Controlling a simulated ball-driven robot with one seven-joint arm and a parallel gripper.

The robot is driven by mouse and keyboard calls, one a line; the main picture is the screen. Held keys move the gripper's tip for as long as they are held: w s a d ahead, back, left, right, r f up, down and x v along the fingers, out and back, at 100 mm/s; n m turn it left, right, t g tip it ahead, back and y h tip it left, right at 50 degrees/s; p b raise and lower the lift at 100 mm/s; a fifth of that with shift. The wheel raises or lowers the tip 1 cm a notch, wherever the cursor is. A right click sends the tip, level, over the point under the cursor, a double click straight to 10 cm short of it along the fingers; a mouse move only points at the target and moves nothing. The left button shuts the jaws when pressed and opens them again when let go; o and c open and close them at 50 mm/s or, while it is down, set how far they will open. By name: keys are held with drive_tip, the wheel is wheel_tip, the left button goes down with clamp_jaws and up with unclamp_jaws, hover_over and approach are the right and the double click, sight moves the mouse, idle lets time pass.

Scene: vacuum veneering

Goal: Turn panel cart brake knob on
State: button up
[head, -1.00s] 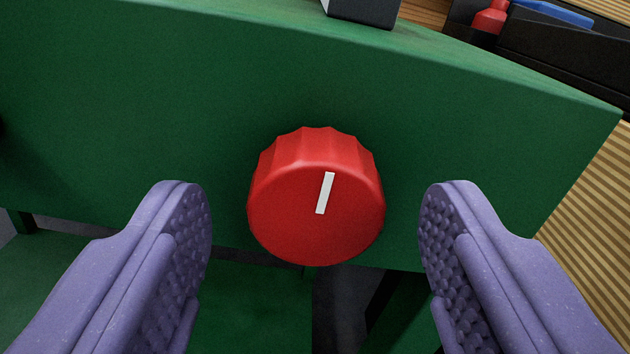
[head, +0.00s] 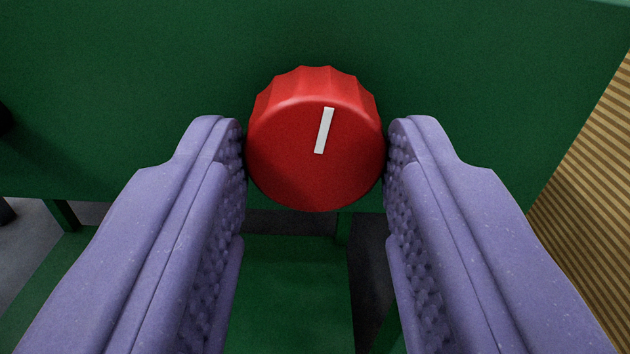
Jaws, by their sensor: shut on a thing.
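The brake knob (head: 290,165) is a red, fluted round knob with a white pointer line on its face. The line points up, tilted slightly to the right. The knob sits on the green front panel (head: 150,80) of the cart. My gripper (head: 316,150) has purple, dimpled fingers, one on each side of the knob. Both fingertips touch its sides, and the gripper is shut on it. The knob's lower body behind its face is hidden.
Below the panel are a green lower shelf (head: 290,290) and green legs, with dark gaps between them. A ribbed tan surface (head: 590,170) lies to the right of the panel. A dark object shows at the left edge.

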drive_tip(key=m, duration=1.2)
drive_tip(key=shift+m+b, duration=0.75)
drive_tip(key=shift+m, duration=1.35)
drive_tip(key=o, duration=1.1)
drive_tip(key=shift+c, duration=0.2)
drive_tip(key=s+p, duration=0.2)
drive_tip(key=s, duration=0.5)
drive_tip(key=shift+s+p, duration=0.4)
